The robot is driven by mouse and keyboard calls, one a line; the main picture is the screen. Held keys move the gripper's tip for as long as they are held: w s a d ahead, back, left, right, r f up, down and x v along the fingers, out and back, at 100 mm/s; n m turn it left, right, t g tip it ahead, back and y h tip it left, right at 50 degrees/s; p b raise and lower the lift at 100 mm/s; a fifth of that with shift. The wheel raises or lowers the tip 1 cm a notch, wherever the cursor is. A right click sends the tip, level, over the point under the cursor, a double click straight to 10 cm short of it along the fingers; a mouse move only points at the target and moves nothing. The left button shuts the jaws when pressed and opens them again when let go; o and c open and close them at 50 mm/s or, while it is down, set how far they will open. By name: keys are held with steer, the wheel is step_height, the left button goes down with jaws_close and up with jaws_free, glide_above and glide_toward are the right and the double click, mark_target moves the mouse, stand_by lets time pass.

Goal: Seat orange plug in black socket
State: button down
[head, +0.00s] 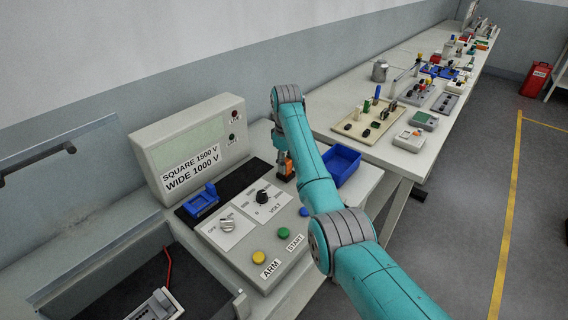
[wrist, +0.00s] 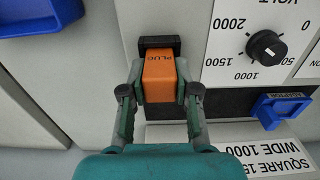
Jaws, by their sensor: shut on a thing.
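The orange plug (wrist: 159,82), marked PLUG, is between the two fingers of my gripper (wrist: 158,72) in the wrist view. My gripper is shut on it. The black socket (wrist: 159,42) shows as a dark block at the plug's far end. The plug's end meets or overlaps its edge there; I cannot tell whether it is inserted or how deep. In the head view, my gripper (head: 284,158) points down at the right part of the test panel, with a bit of the orange plug (head: 288,167) showing. My arm hides much of that spot.
The volt knob (wrist: 267,47) is right of the plug in the wrist view. A blue adapter (wrist: 281,110) sits on the black strip. A blue tray (head: 345,160) stands behind my arm. Yellow (head: 258,257) and green (head: 283,233) buttons are on the panel front.

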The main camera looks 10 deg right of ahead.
steer(key=c, duration=0.9)
jaws_free()
steer(key=shift+f, duration=0.1)
steer(key=shift+o, duration=0.2)
